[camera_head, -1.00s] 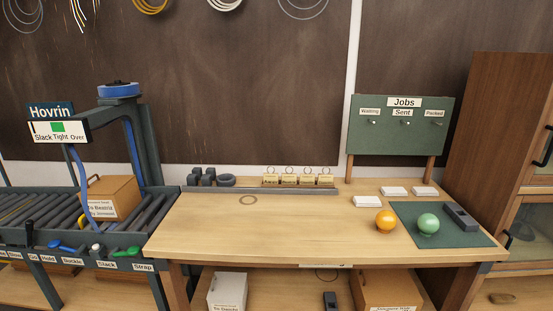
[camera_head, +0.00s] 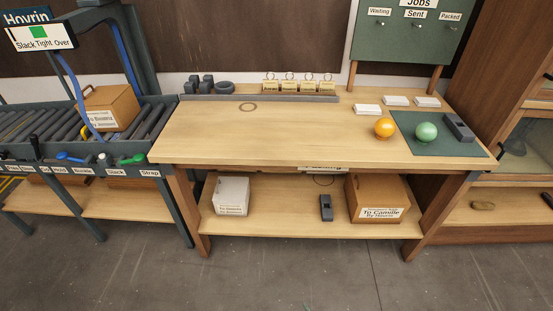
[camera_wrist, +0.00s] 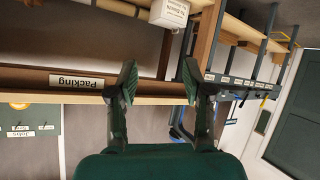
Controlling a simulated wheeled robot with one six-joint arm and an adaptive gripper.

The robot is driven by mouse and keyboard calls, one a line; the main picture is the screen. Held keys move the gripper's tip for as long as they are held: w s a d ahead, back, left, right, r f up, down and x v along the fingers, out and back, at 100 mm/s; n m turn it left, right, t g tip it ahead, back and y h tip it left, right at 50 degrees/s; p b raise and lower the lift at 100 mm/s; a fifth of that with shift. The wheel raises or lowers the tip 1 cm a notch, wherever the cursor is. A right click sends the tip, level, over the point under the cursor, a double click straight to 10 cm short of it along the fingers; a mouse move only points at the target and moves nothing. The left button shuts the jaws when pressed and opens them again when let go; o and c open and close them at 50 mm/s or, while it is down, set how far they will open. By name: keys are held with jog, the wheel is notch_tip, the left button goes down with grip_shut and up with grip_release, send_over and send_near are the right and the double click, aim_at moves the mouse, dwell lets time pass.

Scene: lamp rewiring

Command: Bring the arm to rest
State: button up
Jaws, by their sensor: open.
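My gripper (camera_wrist: 160,82) shows in the wrist view with its two dark fingers spread apart and nothing between them. The wrist view is upside down and shows the bench edge with the Packing label (camera_wrist: 77,82) beyond the fingers. The gripper does not show in the head view. The packing bench (camera_head: 230,140) stands in the middle of the head view, and no arm is over its top.
An orange ball (camera_head: 384,127) and a green ball (camera_head: 426,131) sit at the bench's right, the green one on a dark mat (camera_head: 458,148). A roller conveyor (camera_head: 35,125) carries a carton (camera_head: 112,108) at left. The lower shelf holds boxes. The floor (camera_head: 300,275) in front is clear.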

jog(key=s+d+r+m+t+h, duration=0.1)
jog(key=s+d+r+m+h, duration=0.1)
jog(key=s+d+r, duration=0.4)
jog(key=s+d+r+m+t+h, duration=0.2)
jog(key=s+d+r+m, duration=0.2)
jog(key=s+r, duration=1.2)
jog(key=s+d, duration=0.2)
jog(key=s, duration=0.1)
jog(key=shift+s+r+m, duration=0.3)
jog(key=shift+s+r, duration=0.05)
jog(key=shift+r, duration=0.05)
dwell(0.6)
